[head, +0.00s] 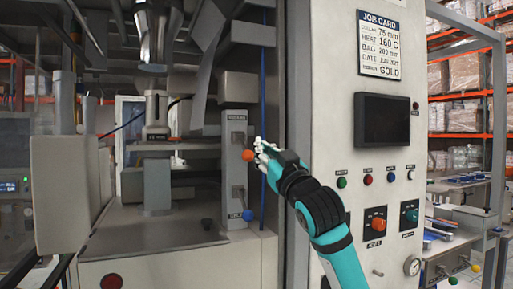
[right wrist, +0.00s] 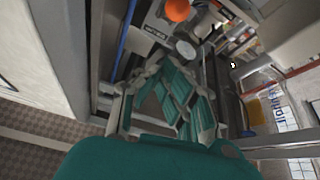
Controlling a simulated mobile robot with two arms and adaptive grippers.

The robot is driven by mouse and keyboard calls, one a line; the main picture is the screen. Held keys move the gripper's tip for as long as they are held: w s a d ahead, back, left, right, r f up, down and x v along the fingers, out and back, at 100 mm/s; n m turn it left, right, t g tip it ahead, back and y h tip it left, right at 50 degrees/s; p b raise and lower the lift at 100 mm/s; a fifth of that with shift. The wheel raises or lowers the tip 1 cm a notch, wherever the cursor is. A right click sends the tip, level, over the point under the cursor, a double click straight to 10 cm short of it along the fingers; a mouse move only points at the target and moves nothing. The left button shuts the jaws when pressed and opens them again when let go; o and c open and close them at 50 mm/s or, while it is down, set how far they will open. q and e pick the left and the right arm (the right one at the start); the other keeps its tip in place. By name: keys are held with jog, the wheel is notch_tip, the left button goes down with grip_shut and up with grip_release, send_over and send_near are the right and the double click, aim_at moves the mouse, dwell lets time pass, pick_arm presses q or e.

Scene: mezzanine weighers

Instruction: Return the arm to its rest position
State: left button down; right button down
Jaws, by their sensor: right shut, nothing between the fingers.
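My right arm (head: 318,215), teal and black, reaches up from the bottom right in the head view. Its gripper (head: 263,148) is shut and empty, in front of the machine's opening. It is close to an orange ball knob (head: 248,155) on a grey upright plate; I cannot tell whether they touch. In the right wrist view the gripper (right wrist: 160,105) shows its teal finger links, with the orange knob (right wrist: 177,9) beyond them at the top. My left gripper is not in view.
A control panel with a dark screen (head: 382,119), buttons and knobs stands right of the arm. A blue ball knob (head: 248,215) sits low on the grey plate. A blue vertical rod (head: 263,70) runs behind the gripper. Shelving (head: 460,100) stands at the far right.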

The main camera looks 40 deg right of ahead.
jog(key=shift+s+a+f, duration=0.15)
jog(key=shift+s+f, duration=0.15)
jog(key=shift+s, duration=0.35)
